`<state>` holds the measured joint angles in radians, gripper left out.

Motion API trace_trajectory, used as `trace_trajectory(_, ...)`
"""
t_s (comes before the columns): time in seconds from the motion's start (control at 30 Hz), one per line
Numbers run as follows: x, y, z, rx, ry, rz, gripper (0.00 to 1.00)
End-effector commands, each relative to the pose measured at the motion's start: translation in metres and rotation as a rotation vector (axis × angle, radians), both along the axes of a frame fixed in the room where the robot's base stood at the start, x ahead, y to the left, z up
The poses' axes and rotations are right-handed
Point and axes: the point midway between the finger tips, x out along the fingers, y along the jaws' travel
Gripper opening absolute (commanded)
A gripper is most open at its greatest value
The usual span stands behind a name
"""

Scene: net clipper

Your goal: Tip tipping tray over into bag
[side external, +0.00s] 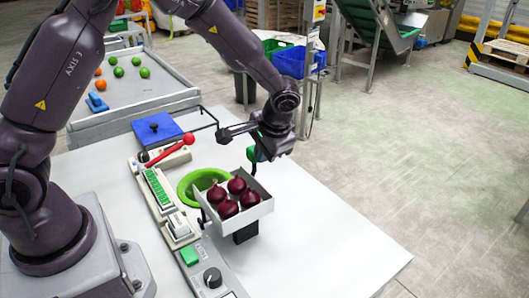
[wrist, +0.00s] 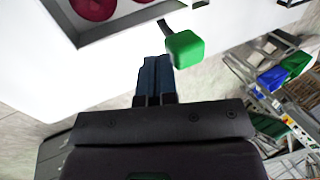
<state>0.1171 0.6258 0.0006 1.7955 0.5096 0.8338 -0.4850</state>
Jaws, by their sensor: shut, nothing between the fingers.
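The tipping tray (side external: 262,209), a pale open box on a dark stand, holds several dark red onions (side external: 226,209) and looks level. A green knob (side external: 251,154) stands on a thin rod at its far side. A bright green ring (side external: 187,192) lies behind and left of the tray. I cannot make out a bag clearly. My gripper (side external: 262,152) is shut and empty beside the knob. In the wrist view, its closed fingers (wrist: 154,68) point toward the tray's dark rim (wrist: 107,35), with the green knob (wrist: 185,49) just right of the fingertips.
A panel with a red-handled lever (side external: 170,150), a green button (side external: 190,256) and a black knob (side external: 212,278) runs left of the tray. A blue lidded plate (side external: 157,130) lies behind it. The white table is clear at right and front.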

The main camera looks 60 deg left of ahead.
Motion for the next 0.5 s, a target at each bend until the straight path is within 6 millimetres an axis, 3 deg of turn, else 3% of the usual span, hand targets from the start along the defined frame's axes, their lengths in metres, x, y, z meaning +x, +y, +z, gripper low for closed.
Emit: trace_trajectory(0.5, 0.000, 0.029, 0.004, -0.162, -0.002, 0.007, 0.00)
